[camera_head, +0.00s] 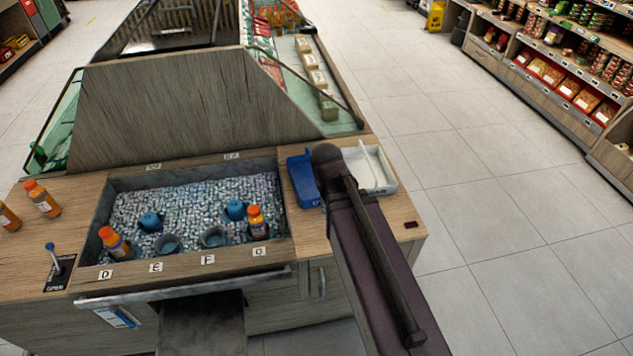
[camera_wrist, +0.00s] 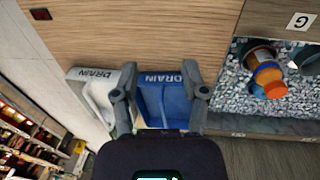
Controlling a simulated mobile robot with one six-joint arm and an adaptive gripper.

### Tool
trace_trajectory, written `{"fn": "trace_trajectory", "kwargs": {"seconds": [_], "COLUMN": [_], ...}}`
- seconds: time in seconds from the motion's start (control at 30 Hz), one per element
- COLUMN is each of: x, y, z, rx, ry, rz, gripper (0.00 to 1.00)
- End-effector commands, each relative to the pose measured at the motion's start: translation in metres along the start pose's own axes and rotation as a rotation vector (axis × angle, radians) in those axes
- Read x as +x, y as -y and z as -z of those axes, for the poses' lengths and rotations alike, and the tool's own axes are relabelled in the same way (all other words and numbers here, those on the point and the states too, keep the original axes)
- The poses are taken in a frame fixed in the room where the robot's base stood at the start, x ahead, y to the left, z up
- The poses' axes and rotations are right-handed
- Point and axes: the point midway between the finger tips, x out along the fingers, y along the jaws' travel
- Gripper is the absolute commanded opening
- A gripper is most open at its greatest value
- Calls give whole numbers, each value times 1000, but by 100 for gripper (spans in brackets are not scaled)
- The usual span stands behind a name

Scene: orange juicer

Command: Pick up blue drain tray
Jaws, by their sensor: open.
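The blue drain tray (camera_head: 303,182) lies on the wooden counter, just right of the ice bin, and my arm partly covers its right side. In the wrist view, the blue tray (camera_wrist: 165,104) shows between the fingers of my open gripper (camera_wrist: 160,80), with its DRAIN label near the top edge. One finger is at the tray's left side, the other at its right side. I cannot tell whether either finger touches it. My own wrist hides the tray's lower part.
A white drain tray (camera_head: 383,187) lies close beside the blue one, also under the left finger in the wrist view (camera_wrist: 98,92). The ice bin (camera_head: 285,235) with bottles and cups is on the other side. A slanted wooden panel (camera_head: 180,105) rises behind.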

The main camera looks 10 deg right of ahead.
Motion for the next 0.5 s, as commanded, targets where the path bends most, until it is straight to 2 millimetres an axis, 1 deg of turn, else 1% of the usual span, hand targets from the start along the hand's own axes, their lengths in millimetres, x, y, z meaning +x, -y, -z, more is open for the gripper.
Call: {"fn": "trace_trajectory", "kwargs": {"seconds": [0.03,0.17,0.2,0.33,0.5], "x": [11,25,29,36,34], "y": [3,9,11,24,50], "z": [15,50,63,105,156], "rx": [-12,-48,-61,-106,-168], "ry": [-11,-55,-72,-141,-245], "rz": [-42,-183,-233,-398,-598], "gripper": [57,57,57,57,57]}}
